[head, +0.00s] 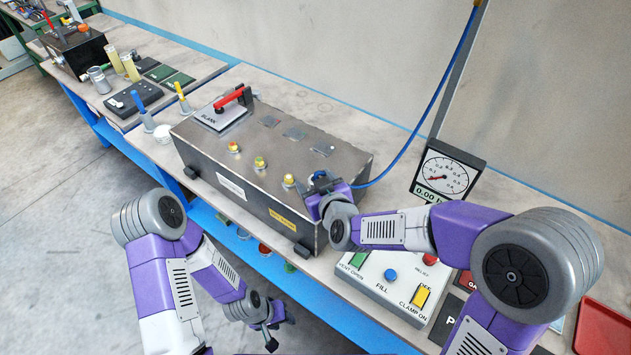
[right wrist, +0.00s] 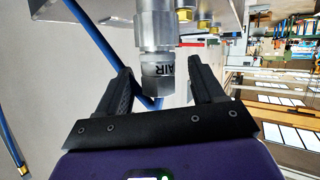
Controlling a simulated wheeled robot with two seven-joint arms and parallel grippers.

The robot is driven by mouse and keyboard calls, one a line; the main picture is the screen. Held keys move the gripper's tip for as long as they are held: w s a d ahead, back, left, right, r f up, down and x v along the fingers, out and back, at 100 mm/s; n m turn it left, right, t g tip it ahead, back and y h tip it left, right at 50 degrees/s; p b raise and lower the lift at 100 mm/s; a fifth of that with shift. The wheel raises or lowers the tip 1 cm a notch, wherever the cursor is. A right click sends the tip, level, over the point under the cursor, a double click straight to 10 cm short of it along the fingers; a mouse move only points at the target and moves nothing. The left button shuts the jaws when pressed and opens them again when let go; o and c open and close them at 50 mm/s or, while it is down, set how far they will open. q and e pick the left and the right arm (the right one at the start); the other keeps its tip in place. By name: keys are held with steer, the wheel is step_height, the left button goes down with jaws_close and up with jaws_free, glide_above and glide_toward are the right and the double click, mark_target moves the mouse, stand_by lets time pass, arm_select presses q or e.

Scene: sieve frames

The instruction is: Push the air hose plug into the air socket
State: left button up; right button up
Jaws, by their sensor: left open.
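The metal box (head: 262,165) stands on the bench. My right gripper (head: 320,180) is at its right end, fingers mostly hidden in the head view. In the right wrist view my right gripper (right wrist: 160,82) is open around a silver fitting marked AIR (right wrist: 152,65), with gaps on both sides. The fitting's hex end lies between the fingers; its upper end runs to the box's panel. I cannot tell where plug and socket meet. The blue hose (head: 409,148) passes close by the fitting's hex end (right wrist: 98,42). My left gripper (head: 276,333) is open and empty, low in front of the bench.
A pressure gauge (head: 447,177) stands right of the box. A control panel (head: 388,282) with buttons lies below my right forearm. A red tray (head: 604,325) is at the far right. Brass fittings (right wrist: 186,14) sit near the AIR fitting. The floor at left is clear.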

steer(key=v, duration=0.7)
steer(key=shift+s+r+p, duration=0.15)
steer(key=shift+s+p, duration=0.15)
steer(key=shift+p, duration=0.1)
steer(key=shift+d, duration=0.1)
